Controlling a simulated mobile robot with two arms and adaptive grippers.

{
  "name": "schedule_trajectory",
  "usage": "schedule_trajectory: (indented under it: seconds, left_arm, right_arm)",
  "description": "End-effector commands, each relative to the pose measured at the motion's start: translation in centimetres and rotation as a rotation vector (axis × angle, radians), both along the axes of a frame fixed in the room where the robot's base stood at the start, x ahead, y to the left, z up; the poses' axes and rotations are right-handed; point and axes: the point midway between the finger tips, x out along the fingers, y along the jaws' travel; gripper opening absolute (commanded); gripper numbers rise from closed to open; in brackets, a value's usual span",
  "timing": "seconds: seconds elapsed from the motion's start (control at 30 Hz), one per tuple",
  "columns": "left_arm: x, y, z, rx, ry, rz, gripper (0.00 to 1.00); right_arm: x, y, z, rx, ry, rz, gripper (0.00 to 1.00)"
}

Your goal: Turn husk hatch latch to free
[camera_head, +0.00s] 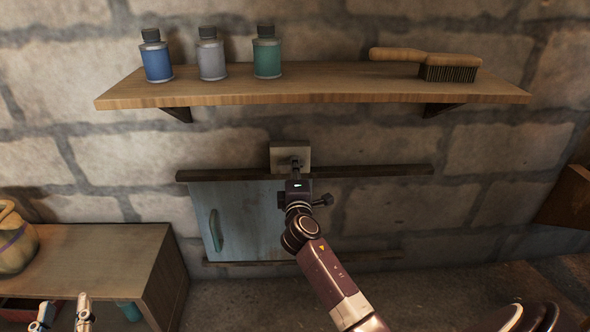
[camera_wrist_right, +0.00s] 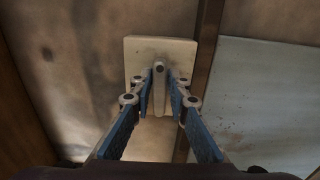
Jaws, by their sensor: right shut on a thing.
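The husk hatch latch is a pale square plate (camera_head: 290,153) on the stone wall with a small lever (camera_wrist_right: 159,88). In the right wrist view the lever points down the picture from a dark pivot. My right gripper (camera_wrist_right: 160,92) is shut on the lever, one blue-padded finger on each side. In the head view my right gripper and arm cover the lever's lower part. The hatch (camera_head: 245,222) is a pale blue panel below and left of the plate, with a green handle (camera_head: 216,230). My left gripper (camera_head: 65,314) is open and empty at the bottom left.
A wooden shelf (camera_head: 330,86) with three bottles (camera_head: 211,56) and a brush (camera_head: 430,62) hangs above the latch. A dark rail (camera_head: 385,171) runs along the hatch top. A wooden cabinet (camera_head: 95,262) with a pot (camera_head: 14,240) stands at the left.

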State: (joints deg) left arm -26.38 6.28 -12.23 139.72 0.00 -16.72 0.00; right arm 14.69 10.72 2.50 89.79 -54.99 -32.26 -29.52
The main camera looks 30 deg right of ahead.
Motion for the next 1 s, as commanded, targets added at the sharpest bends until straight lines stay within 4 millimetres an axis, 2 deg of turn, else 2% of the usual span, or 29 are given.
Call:
schedule_trajectory:
  seconds: [0.37,0.4,0.5,0.83,1.0]
  left_arm:
    - [0.0,0.0,0.1,-0.001,-0.004,0.000,0.32]
    - [0.0,0.0,0.1,-0.001,-0.004,0.000,0.32]
    - [0.0,0.0,0.1,-0.001,-0.004,0.000,0.32]
    - [0.0,0.0,0.0,-0.001,-0.002,0.000,0.32]
    - [0.0,0.0,0.0,0.000,-0.002,0.000,0.32]
  right_arm:
    - [0.0,0.1,-0.2,0.003,0.002,0.001,0.00]
    - [0.0,0.1,-0.2,0.003,0.002,0.001,0.20]
    - [0.0,0.1,-0.2,0.003,0.002,0.001,0.30]
    - [-0.2,0.2,-0.1,0.002,0.000,0.001,0.30]
    - [-1.7,1.2,-0.2,0.004,0.000,0.002,0.30]
